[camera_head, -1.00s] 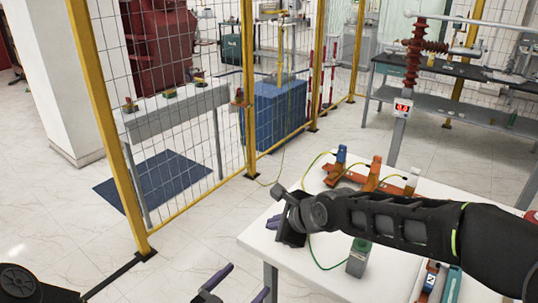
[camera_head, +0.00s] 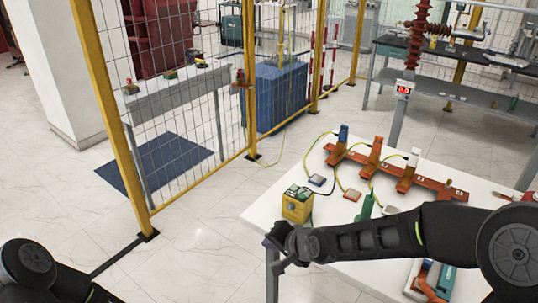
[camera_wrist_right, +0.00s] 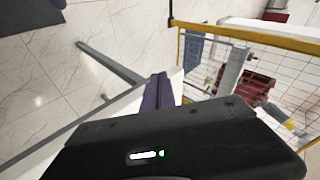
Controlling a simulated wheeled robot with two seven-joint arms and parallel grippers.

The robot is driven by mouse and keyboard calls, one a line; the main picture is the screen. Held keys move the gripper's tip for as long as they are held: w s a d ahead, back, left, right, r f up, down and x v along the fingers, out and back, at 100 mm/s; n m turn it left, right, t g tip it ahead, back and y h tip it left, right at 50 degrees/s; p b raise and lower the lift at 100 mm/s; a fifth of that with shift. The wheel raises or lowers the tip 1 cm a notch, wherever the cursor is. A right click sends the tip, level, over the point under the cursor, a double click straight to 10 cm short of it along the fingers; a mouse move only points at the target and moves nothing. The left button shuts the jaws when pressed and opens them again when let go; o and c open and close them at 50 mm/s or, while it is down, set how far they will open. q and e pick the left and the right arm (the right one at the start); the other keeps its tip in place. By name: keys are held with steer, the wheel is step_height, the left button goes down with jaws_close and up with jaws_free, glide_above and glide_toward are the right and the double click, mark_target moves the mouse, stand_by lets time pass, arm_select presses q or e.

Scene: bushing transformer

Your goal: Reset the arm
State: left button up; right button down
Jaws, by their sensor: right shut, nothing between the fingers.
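My right arm (camera_head: 370,238) reaches in from the right over the front of the white table (camera_head: 262,212). Its gripper (camera_head: 274,252) hangs at the table's front left edge, shut and empty. In the right wrist view its purple fingers (camera_wrist_right: 157,92) are together, close to the table edge. My left arm (camera_head: 45,275) shows at the lower left; its gripper is out of the picture.
A yellow box (camera_head: 297,205) stands on the table near my right gripper. An orange-red rack (camera_head: 440,187) with coloured posts and wires lies behind. A yellow-framed mesh fence (camera_head: 190,130) stands at the left. Floor left of the table is clear.

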steer(key=s+d+f+n+g, duration=0.1)
steer(key=s+f+n, duration=0.1)
steer(key=s+f, duration=0.35)
steer(key=s+d+f+n+g, duration=0.1)
steer(key=s+d+f+n, duration=0.1)
steer(key=f, duration=0.7)
arm_select(q)
steer(key=s+f+n+g+y, duration=0.1)
steer(key=s+f+g, duration=0.2)
steer(key=s+f, duration=0.2)
steer(key=s+f+n+g+y+b, duration=0.1)
steer(key=s+f+g, duration=0.3)
steer(key=s, duration=0.8)
steer(key=shift+s+d+f+g+y, duration=0.25)
steer(key=shift+d+f+g+y, duration=0.05)
steer(key=shift+d+f, duration=0.1)
arm_select(e)
steer(key=s+d+f+g, duration=0.2)
steer(key=s+f, duration=0.5)
steer(key=s, duration=0.3)
steer(key=s+d+f+g+h, duration=0.1)
steer(key=s+d+f+g, duration=0.1)
steer(key=s+f, duration=0.6)
steer(key=shift+s+d+f+g+h, duration=0.2)
steer(key=shift+s+g+h, duration=0.15)
steer(key=shift+s, duration=0.9)
arm_select(q)
steer(key=shift+d, duration=0.1)
